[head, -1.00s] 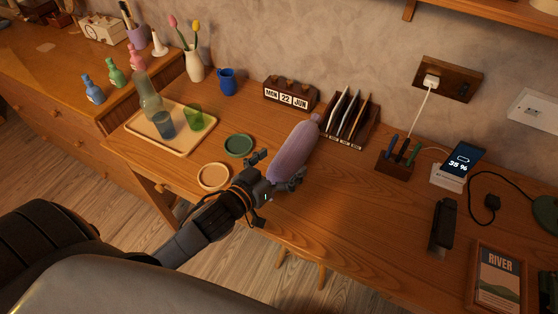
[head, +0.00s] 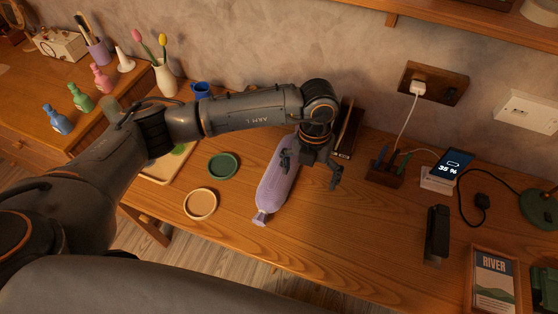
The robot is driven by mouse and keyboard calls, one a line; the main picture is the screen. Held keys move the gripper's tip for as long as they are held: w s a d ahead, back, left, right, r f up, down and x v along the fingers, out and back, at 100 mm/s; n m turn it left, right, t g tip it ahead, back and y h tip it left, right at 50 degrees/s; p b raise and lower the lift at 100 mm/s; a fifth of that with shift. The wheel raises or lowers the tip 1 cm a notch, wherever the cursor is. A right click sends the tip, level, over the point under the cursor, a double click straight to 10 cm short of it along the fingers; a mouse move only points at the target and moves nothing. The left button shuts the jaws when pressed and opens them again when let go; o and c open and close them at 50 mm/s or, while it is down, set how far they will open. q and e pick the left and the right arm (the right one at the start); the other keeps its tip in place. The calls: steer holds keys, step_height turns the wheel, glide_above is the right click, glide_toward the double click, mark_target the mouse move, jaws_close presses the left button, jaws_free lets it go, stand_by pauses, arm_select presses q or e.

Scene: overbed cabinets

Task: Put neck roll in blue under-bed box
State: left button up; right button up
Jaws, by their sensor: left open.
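The neck roll (head: 276,188) is a lilac, candy-shaped roll lying on the wooden desk, its near tied end pointing toward the desk's front edge. My left gripper (head: 310,178) points down over the roll's right side. Its fingers are spread, one by the roll and the other over bare desk to the right. Whether a finger touches the roll I cannot tell. The roll's far end is hidden by my left arm. My right gripper and the blue under-bed box are not in view.
A green coaster (head: 223,166) and a tan coaster (head: 200,204) lie left of the roll. Behind the gripper stands a letter rack (head: 348,130), partly hidden. The front middle desk is clear.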

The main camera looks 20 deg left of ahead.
mark_target(279, 177)
arm_select(q)
steer(key=w+a+y, duration=0.1)
steer(key=a, duration=0.1)
steer(key=w+a+r+y, duration=0.1)
steer(key=a, duration=0.1)
steer(key=w+a+t+y, duration=0.1)
steer(key=w+a, duration=0.1)
steer(key=shift+w+a+r, duration=0.1)
steer(key=shift+a+r, duration=0.1)
steer(key=shift+r, duration=0.1)
steer(key=p+x, duration=0.1)
steer(key=x, duration=0.6)
steer(key=shift+d+p, duration=0.1)
steer(key=shift+p, duration=0.2)
steer(key=shift+f, duration=0.4)
steer(key=shift+f+p, duration=0.4)
steer(key=shift+f, duration=0.15)
steer(key=x, duration=0.2)
steer(key=p+x, duration=0.1)
steer(key=shift+s+f, duration=0.3)
steer(key=shift+a+f, duration=0.25)
steer(key=shift+f, duration=0.1)
steer(key=c, duration=1.2)
steer(key=shift+c, duration=1.1)
